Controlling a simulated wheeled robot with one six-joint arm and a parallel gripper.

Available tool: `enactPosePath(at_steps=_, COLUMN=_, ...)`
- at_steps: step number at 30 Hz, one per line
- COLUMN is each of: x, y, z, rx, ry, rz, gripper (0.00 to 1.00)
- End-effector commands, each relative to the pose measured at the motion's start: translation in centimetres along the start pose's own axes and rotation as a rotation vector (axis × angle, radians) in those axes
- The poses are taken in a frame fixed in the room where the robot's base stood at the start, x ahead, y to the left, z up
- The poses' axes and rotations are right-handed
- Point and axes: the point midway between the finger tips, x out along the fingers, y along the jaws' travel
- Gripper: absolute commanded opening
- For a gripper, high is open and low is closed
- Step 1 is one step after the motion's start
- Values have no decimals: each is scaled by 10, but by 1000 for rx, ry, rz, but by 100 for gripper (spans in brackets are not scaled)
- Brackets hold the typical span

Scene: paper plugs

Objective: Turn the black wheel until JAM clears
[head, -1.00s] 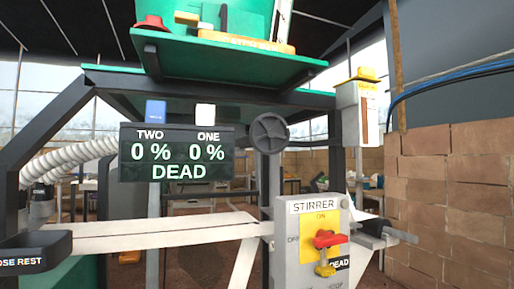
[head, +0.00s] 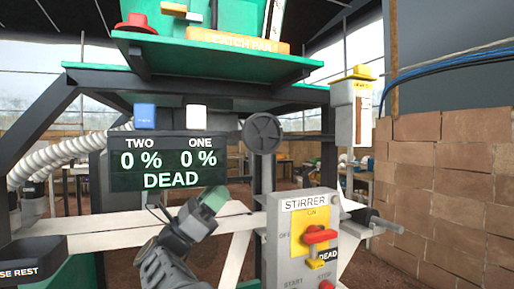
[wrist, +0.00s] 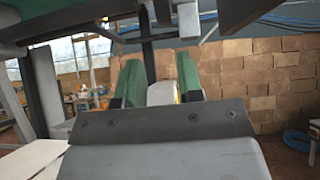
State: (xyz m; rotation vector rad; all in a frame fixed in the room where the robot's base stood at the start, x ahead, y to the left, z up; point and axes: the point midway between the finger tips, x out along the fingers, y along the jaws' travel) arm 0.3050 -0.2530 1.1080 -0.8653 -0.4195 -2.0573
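The black wheel (head: 262,133) is a round spoked disc on a dark post, right of the display, in the head view. The display (head: 168,162) reads TWO 0 %, ONE 0 % and DEAD; no JAM word shows. My gripper (head: 213,199) is below and left of the wheel, apart from it in the picture. In the wrist view its two green fingers (wrist: 158,80) stand apart. A white and yellow shape shows between them; I cannot tell whether it is behind. I cannot make out the wheel in the wrist view.
A grey STIRRER box (head: 302,240) with a red handle (head: 320,235) stands below the wheel. A green shelf (head: 215,58) hangs above. A white rail (head: 110,233) crosses behind my arm. A yellow-topped box (head: 352,112) is at right, before a brick wall (head: 440,185).

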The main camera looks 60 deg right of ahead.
Motion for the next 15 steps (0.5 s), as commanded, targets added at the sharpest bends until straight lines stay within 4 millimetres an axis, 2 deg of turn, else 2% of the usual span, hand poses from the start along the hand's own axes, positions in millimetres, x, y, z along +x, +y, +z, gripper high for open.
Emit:
enactPosePath(at_steps=5, x=25, y=-4, z=0, rx=8, ry=5, rz=-25, gripper=34)
enactPosePath(at_steps=15, x=90, y=-5, z=0, rx=5, ry=3, rz=-21, gripper=34)
